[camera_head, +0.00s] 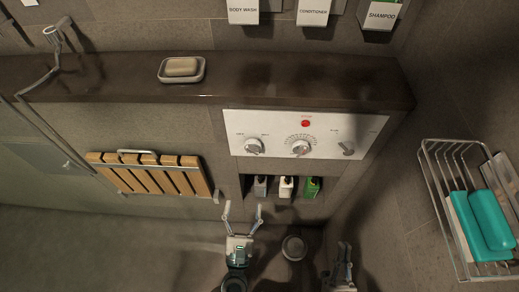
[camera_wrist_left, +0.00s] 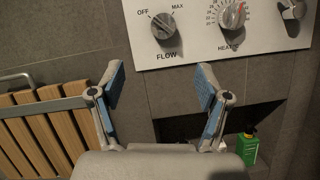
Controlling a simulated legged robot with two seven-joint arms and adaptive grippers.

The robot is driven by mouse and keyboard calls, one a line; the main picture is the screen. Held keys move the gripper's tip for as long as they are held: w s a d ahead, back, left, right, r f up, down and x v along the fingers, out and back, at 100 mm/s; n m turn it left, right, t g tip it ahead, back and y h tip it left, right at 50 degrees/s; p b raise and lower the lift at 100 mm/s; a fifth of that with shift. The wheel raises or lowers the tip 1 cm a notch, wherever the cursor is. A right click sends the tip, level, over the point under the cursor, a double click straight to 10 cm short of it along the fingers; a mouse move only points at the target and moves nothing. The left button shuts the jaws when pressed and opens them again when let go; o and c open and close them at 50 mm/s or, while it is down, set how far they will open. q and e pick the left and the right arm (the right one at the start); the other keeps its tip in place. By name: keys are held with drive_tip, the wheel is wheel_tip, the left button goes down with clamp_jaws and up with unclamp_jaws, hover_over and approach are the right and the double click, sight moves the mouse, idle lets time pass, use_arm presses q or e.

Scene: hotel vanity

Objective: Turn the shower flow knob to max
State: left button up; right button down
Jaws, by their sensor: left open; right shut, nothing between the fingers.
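The flow knob (camera_head: 253,147) is the left round knob on the white control panel (camera_head: 285,122). In the left wrist view the flow knob (camera_wrist_left: 164,26) sits below the OFF and MAX marks, and its pointer ridge tilts toward the upper left, on the OFF side. My left gripper (camera_head: 242,207) is open and empty, below the panel and apart from the knob. In the left wrist view its fingers (camera_wrist_left: 160,85) are spread below the knob. My right gripper (camera_head: 342,250) is shut and empty at the lower right of the head view.
A heat knob (camera_head: 300,148) and a third knob (camera_head: 346,148) share the panel. Small bottles (camera_head: 286,187) stand in a niche below it. A slatted wooden seat (camera_head: 150,175) is at left, a wire basket (camera_head: 465,215) at right, and a soap dish (camera_head: 181,78) on the ledge.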

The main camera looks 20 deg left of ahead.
use_arm(q)
drive_tip(key=p, duration=0.1)
approach(252, 152)
drive_tip(key=w+r, duration=0.1)
drive_tip(key=p+x, duration=0.1)
drive_tip(key=x, duration=0.7)
drive_tip(key=shift+a+p, duration=0.15)
drive_tip(key=shift+p, duration=0.25)
drive_tip(key=shift+w, duration=0.45)
drive_tip(key=c, duration=1.2)
use_arm(e)
drive_tip(key=f+g, duration=0.1)
drive_tip(key=g, duration=0.1)
drive_tip(key=w+f+g, duration=0.1)
drive_tip(key=f, duration=0.1)
drive_tip(key=w+d+f+g+h, duration=0.1)
drive_tip(key=f+g, duration=0.1)
drive_tip(key=shift+w+d+f+g, duration=0.1)
drive_tip(key=shift+w+f+g, duration=0.1)
drive_tip(key=shift+g, duration=0.1)
